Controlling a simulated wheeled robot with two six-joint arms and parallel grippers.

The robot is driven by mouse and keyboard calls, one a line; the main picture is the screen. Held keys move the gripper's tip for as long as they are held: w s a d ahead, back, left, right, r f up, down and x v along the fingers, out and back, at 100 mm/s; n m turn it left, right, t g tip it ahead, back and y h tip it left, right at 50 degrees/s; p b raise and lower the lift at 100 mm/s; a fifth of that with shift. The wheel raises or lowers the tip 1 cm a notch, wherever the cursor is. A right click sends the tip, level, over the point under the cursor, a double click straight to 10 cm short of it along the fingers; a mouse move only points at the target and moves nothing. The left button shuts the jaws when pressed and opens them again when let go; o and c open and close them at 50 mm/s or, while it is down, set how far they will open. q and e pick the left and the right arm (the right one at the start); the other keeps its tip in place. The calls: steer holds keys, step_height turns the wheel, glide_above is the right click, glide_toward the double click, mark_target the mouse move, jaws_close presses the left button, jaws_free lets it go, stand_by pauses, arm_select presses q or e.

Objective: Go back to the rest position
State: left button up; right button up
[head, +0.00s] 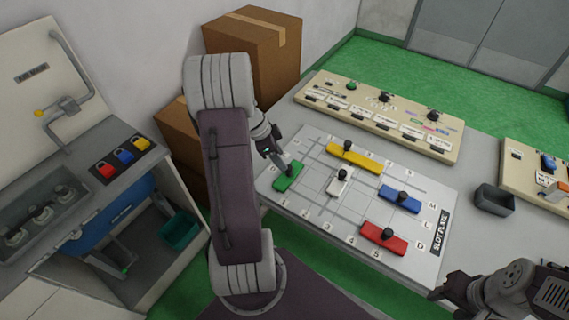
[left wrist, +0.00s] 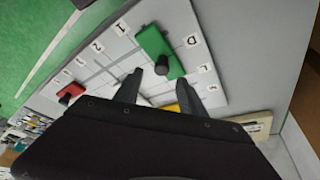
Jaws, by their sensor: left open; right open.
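My left gripper (head: 278,158) is just above the green block (head: 288,178) at the left edge of the white slot plate (head: 318,212). In the left wrist view its two fingers (left wrist: 170,77) are spread apart with nothing between them. The green block (left wrist: 157,42) with its black knob lies just beyond the fingertips; I cannot tell whether they touch it. The yellow (head: 360,161), white (head: 337,188), blue (head: 413,206) and red (head: 371,228) knobbed blocks sit on the plate. My right gripper (head: 447,287) is at the lower right, open and empty, apart from the plate.
A beige control panel (head: 330,87) stands behind the plate, and another panel (head: 520,180) is at the right. A dark small bin (head: 494,200) lies between. A side bench (head: 100,143) with red, blue and yellow pieces and cardboard boxes (head: 262,45) stand at left.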

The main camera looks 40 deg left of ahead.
arm_select(q)
steer(key=v, duration=0.3)
steer(key=shift+r, duration=0.15)
steer(key=shift+s, duration=0.1)
